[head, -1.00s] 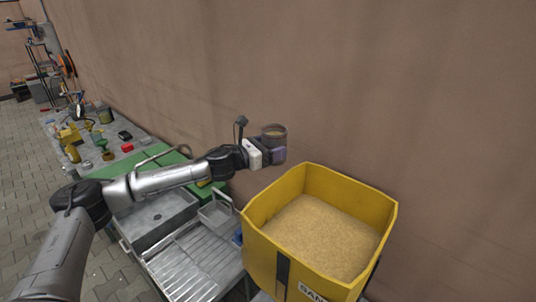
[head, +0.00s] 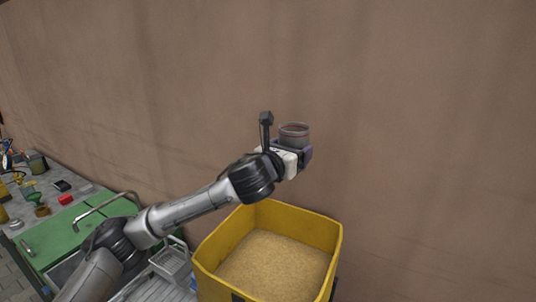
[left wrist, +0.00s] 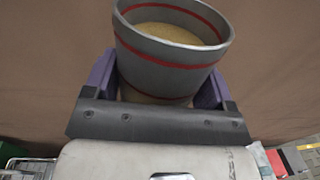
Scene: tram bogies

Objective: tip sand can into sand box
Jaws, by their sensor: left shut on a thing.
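The sand can (head: 294,135) is a grey cylinder with red bands, held upright in my left gripper (head: 303,152). In the left wrist view the can (left wrist: 168,62) stands between the purple fingers, and sand shows inside its open top. The left gripper (left wrist: 160,88) is shut on it. The yellow sand box (head: 212,248) is below, open at the top, with a bed of sand (head: 275,265) inside. The can is above the box's far side, near the wall; its exact height over the rim is hard to tell. My right gripper is not in view.
A plain brown wall (head: 420,130) rises behind the box. A wire basket (head: 172,262) sits left of the box. The air around the can looks free.

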